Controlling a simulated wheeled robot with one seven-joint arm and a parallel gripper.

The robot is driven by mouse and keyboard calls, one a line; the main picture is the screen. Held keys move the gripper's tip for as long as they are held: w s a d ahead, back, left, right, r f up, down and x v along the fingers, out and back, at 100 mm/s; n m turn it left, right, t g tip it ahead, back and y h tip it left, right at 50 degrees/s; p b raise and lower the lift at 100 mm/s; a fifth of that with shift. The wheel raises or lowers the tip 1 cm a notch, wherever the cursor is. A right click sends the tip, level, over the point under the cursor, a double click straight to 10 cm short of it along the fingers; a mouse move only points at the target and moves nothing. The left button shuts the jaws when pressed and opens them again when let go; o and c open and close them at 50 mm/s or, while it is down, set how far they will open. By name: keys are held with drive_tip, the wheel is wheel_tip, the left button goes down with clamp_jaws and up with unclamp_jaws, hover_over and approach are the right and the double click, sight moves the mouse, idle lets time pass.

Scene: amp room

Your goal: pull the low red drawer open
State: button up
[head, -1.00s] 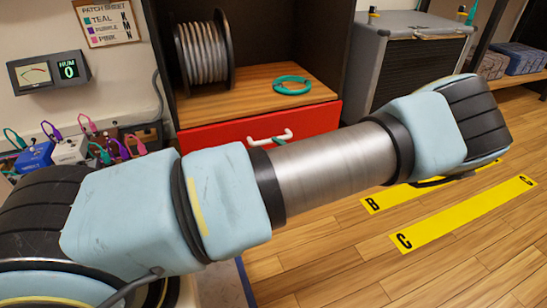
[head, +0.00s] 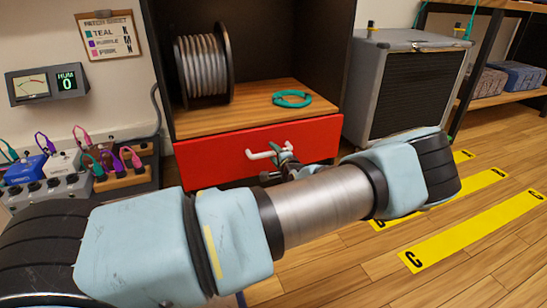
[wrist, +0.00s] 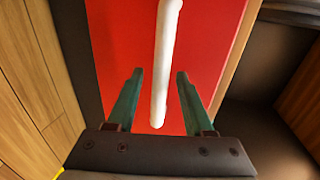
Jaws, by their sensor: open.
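The low red drawer (head: 220,157) is the red front at the bottom of the dark cabinet, below a wooden shelf. It looks shut in the head view. Its white bar handle (head: 262,154) shows on the front, and my gripper (head: 287,158) is close to the handle's right part. In the wrist view the red front (wrist: 215,50) fills the middle, and the white handle (wrist: 162,70) runs lengthwise between the two green fingers of my gripper (wrist: 160,85). The fingers are open, with a gap on each side of the handle. My arm hides the drawer's lower right part in the head view.
A cable reel (head: 203,65) and a teal cable coil (head: 292,98) sit on the shelf above. A grey amp (head: 405,92) stands to the right. Pedals with cables (head: 60,175) are at the left. Wood floor with yellow strips (head: 470,232) lies clear at the right.

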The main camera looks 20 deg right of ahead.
drive_tip(key=shift+w, duration=0.15)
drive_tip(key=shift+c, duration=0.2)
clamp_jaws()
idle(1.2)
